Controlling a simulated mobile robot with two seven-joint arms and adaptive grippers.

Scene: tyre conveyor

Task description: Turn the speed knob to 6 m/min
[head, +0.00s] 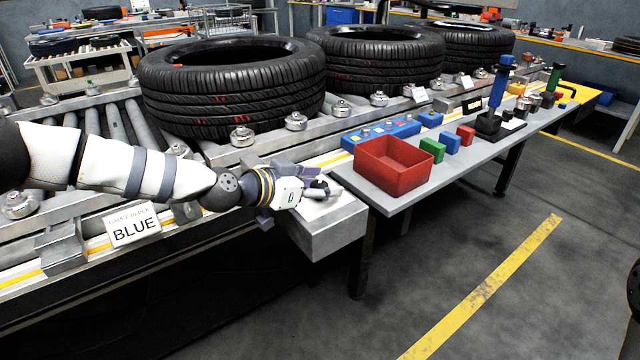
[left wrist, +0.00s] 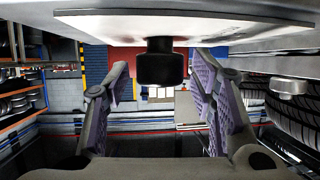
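The speed knob (left wrist: 160,62) is black and stands out from a pale panel (left wrist: 250,30) in the left wrist view. My left gripper (left wrist: 162,88) is open, with one purple-padded finger on each side of the knob and a gap visible on both sides. In the head view my left gripper (head: 318,190) is over the top of a grey metal box (head: 335,232) at the conveyor's near edge, and it hides the knob there. The knob's scale and pointer cannot be read. My right gripper is not in view.
Behind my left gripper, several tyres (head: 235,100) lie on the roller conveyor. To the right, a grey table (head: 400,203) carries a red bin (head: 394,165), small coloured blocks and a blue-handled tool (head: 499,85). A sign reading BLUE (head: 133,229) stands at the left. The floor in front is clear.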

